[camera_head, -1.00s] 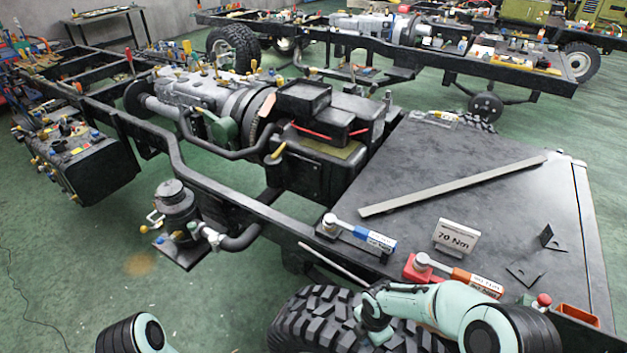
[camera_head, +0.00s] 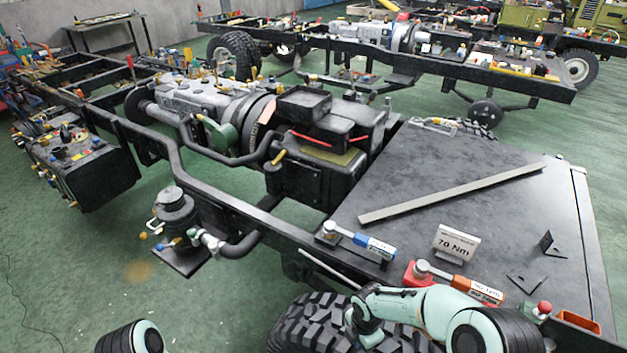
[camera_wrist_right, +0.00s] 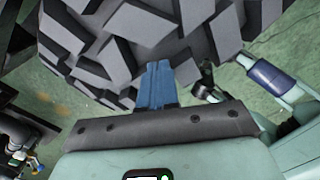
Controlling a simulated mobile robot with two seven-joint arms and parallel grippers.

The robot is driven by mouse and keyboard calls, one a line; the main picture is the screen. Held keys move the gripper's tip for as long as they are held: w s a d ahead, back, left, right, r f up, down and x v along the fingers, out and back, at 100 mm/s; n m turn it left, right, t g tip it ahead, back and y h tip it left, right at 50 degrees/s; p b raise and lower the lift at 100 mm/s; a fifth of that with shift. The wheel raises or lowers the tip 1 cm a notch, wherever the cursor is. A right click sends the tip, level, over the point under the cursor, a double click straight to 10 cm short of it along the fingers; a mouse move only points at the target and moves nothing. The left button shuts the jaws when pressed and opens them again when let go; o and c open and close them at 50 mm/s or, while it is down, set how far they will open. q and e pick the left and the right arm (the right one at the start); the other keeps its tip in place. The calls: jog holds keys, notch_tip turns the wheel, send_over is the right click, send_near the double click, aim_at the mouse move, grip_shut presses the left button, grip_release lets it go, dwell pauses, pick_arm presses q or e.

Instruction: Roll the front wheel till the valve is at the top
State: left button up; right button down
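The front wheel (camera_head: 300,325) is a black, chunky-treaded tyre at the bottom of the head view, beside the chassis rail. Its tread fills the top of the right wrist view (camera_wrist_right: 150,35). I cannot see the valve or the wheel's face. My right gripper (camera_head: 362,328) is at the tyre's top tread in the head view. In the wrist view its blue fingers (camera_wrist_right: 158,85) are together against or very close to the tread, with nothing visible between them. My left arm shows at the bottom left of the head view. Its gripper cannot be made out.
The black chassis rail (camera_head: 250,212) runs beside the wheel. A dark worktop (camera_head: 430,175) carries a metal bar (camera_head: 450,193), a 70 Nm sign (camera_head: 455,243), a blue-handled tool (camera_head: 365,241) and an orange-handled tool (camera_head: 470,288). Green floor (camera_head: 60,290) is clear at the left.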

aim_at(346, 340)
jog(key=shift+w+a+f, duration=0.15)
jog(key=shift+a+f, duration=0.05)
jog(key=shift+a, duration=0.2)
jog(key=shift+a+f, duration=0.1)
jog(key=shift+a, duration=0.1)
pick_arm(q)
jog(key=shift+w+r+p, duration=0.15)
jog(key=shift+r+p, duration=0.2)
pick_arm(e)
jog(key=shift+w+a+f, duration=0.1)
jog(key=shift+w+a, duration=0.25)
jog(key=shift+a, duration=0.2)
jog(key=shift+w+a+f, duration=0.1)
jog(key=shift+w+a, duration=0.25)
jog(key=shift+a, duration=0.2)
jog(key=shift+w+r+p, duration=0.2)
jog(key=shift+r+p, duration=0.8)
jog(key=shift+r, duration=0.8)
pick_arm(q)
jog(key=w+r+p, duration=0.2)
jog(key=w+r, duration=0.1)
jog(key=r, duration=0.2)
jog(key=shift+w+r, duration=0.2)
jog(key=shift+r, duration=0.05)
pick_arm(e)
notch_tip(346, 340, up, 5)
jog(key=shift+f, duration=0.1)
